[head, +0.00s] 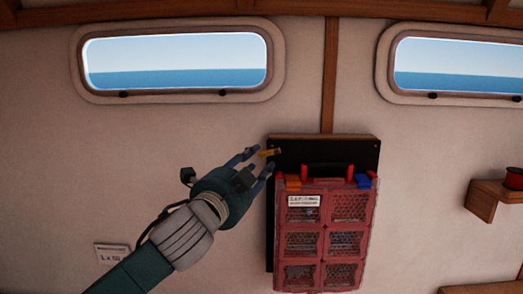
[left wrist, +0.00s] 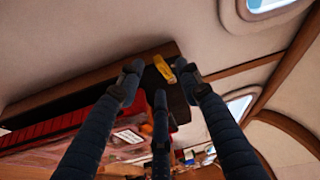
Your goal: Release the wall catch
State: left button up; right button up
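The wall catch, a small yellow-orange piece (head: 271,152), sits near the upper left corner of a black backboard (head: 330,153) on the wall. It also shows in the left wrist view as a yellow bar (left wrist: 164,69). My left gripper (head: 258,160) is at the catch, its fingers spread. In the left wrist view the fingertips of this gripper (left wrist: 160,82) stand on either side of the catch and below it, with gaps showing; contact is not clear. A red case (head: 325,232) with clear compartments and a black handle stands against the board. My right gripper is not in view.
A wooden shelf (head: 485,203) with a red spool (head: 514,178) juts from the wall at the right. Two windows (head: 176,62) are above. A small label (head: 111,254) is at lower left. The wall left of the board is otherwise bare.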

aim_at(262, 155)
pick_arm(q)
jog(key=p+x, duration=0.1)
jog(key=x, duration=0.2)
jog(key=shift+w+d, duration=0.1)
jog(key=shift+w, duration=0.1)
jog(key=shift+c, duration=0.3)
jog(key=shift+f, duration=0.1)
grip_shut()
jog(key=shift+r+m, duration=0.4)
jog(key=shift+m, duration=0.4)
jog(key=shift+r+m+g, duration=0.1)
jog(key=shift+m+g, duration=0.4)
jog(key=shift+m, duration=0.1)
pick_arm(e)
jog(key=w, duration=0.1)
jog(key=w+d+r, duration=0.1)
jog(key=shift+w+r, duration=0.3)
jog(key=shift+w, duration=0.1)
